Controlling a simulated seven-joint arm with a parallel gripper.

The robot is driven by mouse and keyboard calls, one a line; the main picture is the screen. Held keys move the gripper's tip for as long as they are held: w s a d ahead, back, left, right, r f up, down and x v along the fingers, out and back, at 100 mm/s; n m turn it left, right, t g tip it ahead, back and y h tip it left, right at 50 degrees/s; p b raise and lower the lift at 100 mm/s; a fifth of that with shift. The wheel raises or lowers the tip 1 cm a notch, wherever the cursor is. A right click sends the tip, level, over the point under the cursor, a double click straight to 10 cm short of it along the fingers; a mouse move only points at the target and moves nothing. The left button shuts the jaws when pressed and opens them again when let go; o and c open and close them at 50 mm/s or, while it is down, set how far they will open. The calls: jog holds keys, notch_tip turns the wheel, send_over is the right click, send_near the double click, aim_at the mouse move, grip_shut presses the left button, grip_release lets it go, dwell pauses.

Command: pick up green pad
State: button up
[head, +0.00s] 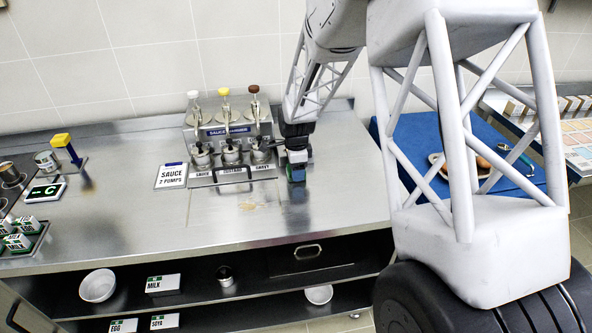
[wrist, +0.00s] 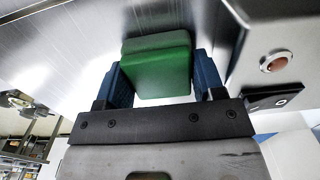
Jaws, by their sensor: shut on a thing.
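The green pad (wrist: 158,68) is a small block between the two blue fingers of my gripper (wrist: 160,82) in the wrist view. My gripper is shut on it, with a finger on each side. In the head view my gripper (head: 296,174) is at the right end of the sauce rack, low over the steel counter. There the pad is mostly hidden by the fingers. I cannot tell whether the pad touches the counter.
The sauce dispenser rack (head: 228,125) with several pump bottles stands just left of my gripper.

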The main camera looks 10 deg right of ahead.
jog(key=shift+r, duration=0.55)
jog(key=shift+s+r, duration=0.2)
jog(key=shift+r, duration=0.4)
jog(key=shift+s+r, duration=0.15)
jog(key=shift+r, duration=0.45)
jog(key=s, duration=0.5)
jog(key=s+r, duration=0.1)
jog(key=s, duration=0.9)
jog(key=shift+s+d+r, duration=0.15)
jog(key=shift+d, duration=0.25)
jog(key=o, duration=0.4)
jog(key=shift+c, duration=1.4)
jog(key=w+a+r, duration=0.3)
jog(key=w+a, duration=0.2)
jog(key=a, duration=0.6)
jog(key=shift+w+a, duration=0.15)
jog(key=shift+w, duration=0.25)
